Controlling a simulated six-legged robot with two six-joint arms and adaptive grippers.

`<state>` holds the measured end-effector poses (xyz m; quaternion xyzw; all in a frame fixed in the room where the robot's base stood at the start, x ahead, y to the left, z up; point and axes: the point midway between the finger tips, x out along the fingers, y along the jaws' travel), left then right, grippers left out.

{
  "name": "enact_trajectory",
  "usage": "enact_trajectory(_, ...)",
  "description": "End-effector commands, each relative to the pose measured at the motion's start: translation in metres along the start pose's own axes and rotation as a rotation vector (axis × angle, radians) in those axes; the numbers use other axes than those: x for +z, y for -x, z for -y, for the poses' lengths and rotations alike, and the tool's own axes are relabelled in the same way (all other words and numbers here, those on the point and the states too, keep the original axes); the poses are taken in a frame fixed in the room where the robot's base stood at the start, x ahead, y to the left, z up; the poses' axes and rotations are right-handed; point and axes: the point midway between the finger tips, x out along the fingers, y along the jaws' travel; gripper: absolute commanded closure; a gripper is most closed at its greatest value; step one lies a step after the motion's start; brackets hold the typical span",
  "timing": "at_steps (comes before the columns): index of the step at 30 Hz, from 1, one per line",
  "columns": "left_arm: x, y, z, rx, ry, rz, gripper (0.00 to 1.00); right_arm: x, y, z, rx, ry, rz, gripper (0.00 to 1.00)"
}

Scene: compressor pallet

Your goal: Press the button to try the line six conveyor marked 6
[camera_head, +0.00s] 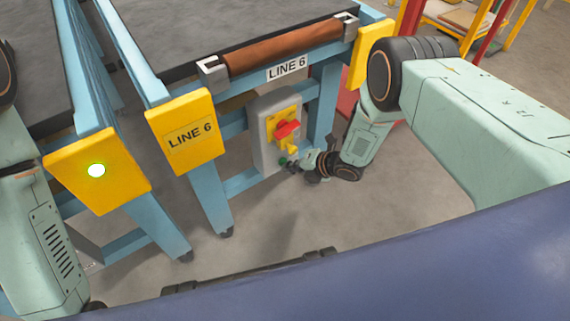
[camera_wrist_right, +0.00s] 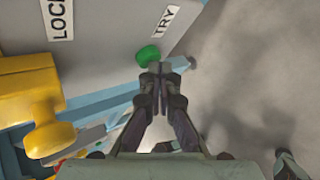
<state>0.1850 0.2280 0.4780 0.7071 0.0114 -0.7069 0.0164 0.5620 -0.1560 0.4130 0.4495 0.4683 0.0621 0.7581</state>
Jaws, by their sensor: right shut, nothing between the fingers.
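The conveyor marked LINE 6 (camera_head: 190,135) stands in the middle of the head view. In the right wrist view the green button (camera_wrist_right: 148,54) sits beside a TRY label (camera_wrist_right: 164,19). My right gripper (camera_head: 292,164) is shut and empty. In the wrist view its fingertips (camera_wrist_right: 155,69) are right at the button; I cannot tell whether they touch it. My left arm shows at the left edge, its gripper out of view.
A yellow part (camera_wrist_right: 28,95) sticks out near a partly cut LOCK label (camera_wrist_right: 58,18). A brown roller (camera_head: 285,48) spans the conveyor's end. Another blue frame with a yellow plate (camera_head: 75,180) and a lit button stands left. The floor (camera_head: 390,205) right of the box is clear.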

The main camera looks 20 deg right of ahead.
Motion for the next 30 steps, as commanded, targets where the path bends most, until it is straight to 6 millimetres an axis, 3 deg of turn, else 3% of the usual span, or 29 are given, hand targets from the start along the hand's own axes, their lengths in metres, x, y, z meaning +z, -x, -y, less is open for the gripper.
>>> enact_trajectory(30, 0.0, 0.013, 0.0, 0.0, 0.0, 0.0, 0.6, -0.008, 0.012, 0.008, 0.002, 0.0, 0.001, 1.0)
